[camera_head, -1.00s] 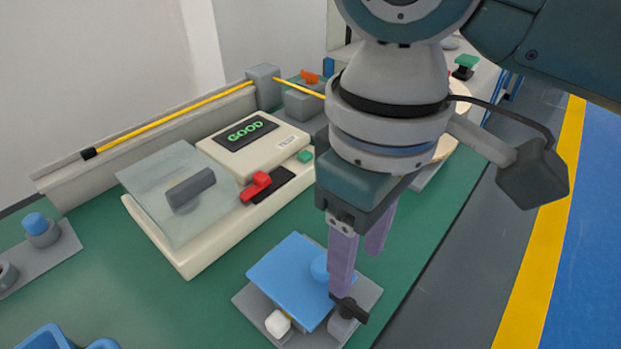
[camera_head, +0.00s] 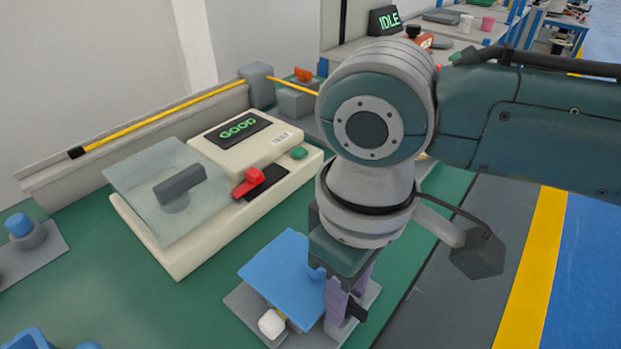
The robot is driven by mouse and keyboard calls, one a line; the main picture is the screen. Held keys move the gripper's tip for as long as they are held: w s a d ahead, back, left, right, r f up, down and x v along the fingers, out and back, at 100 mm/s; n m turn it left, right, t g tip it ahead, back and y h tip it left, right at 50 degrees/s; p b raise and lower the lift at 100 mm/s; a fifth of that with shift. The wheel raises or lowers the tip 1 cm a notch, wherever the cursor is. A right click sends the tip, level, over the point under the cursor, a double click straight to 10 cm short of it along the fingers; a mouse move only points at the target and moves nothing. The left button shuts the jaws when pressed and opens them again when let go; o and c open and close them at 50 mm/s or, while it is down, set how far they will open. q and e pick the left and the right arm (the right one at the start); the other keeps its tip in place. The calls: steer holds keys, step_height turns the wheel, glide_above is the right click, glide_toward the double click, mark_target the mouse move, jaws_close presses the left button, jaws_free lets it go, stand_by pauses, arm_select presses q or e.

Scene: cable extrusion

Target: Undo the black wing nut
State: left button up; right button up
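The black wing nut (camera_head: 357,309) sits on a grey knob at the right side of the small grey fixture (camera_head: 240,299), which has a tilted blue plate (camera_head: 285,275) on it. My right gripper (camera_head: 347,308) points down over this corner, its two purple fingers apart. The fingertips are at the height of the nut. The near finger hides part of the nut, and I cannot tell whether the fingers touch it. My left gripper is out of view.
A cream tester with a GOOD display (camera_head: 238,130), clear lid and red lever (camera_head: 248,182) stands behind left. A white knob (camera_head: 271,323) is at the fixture's front. A blue bin (camera_head: 30,338) is at the lower left. The green table between them is clear.

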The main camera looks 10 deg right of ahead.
jaws_close()
